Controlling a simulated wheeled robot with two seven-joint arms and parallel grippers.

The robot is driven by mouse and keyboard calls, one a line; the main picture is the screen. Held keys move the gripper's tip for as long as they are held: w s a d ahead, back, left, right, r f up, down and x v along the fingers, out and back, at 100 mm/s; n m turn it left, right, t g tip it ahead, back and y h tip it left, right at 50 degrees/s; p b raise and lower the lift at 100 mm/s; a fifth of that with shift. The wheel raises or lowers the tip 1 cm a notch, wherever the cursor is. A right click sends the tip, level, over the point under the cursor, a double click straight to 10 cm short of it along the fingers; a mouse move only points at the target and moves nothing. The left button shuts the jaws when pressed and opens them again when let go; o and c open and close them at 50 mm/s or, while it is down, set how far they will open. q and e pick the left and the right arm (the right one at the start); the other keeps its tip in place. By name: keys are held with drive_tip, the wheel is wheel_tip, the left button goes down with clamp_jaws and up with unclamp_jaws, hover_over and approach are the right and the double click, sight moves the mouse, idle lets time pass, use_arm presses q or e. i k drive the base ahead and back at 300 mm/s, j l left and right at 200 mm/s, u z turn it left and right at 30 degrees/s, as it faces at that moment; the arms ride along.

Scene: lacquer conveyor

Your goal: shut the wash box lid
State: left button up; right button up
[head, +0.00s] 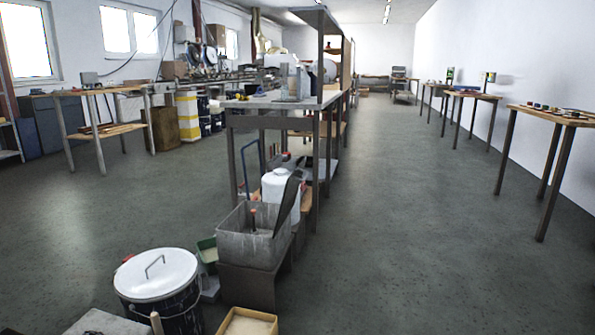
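The wash box (240,247) is a grey, stained open-topped box in the lower middle of the head view. It sits on a dark low stand (250,287). Its dark lid (288,203) stands up, open and tilted, along the right side of the box. Neither of my grippers is in view.
A black bucket with a white lid (157,274), a green tub (207,252) and a yellowish tray (248,322) lie around the box. A white canister (279,190) and a workbench (265,102) stand behind it. The floor (400,250) to the right is clear.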

sight(289, 195)
drive_tip(key=i+l+u, duration=0.1)
drive_tip(key=i+u, duration=0.15)
drive_tip(key=u, duration=0.15)
drive_tip(key=i+l+u, duration=0.15)
drive_tip(key=u, duration=0.25)
drive_tip(key=i+l+u, duration=0.1)
drive_tip(key=i+l, duration=0.3)
drive_tip(key=i+l+u, duration=0.1)
drive_tip(key=i+l, duration=0.3)
drive_tip(key=l, duration=0.15)
drive_tip(key=i+l+u, duration=0.1)
drive_tip(key=i+l, duration=0.25)
drive_tip(key=l, duration=0.15)
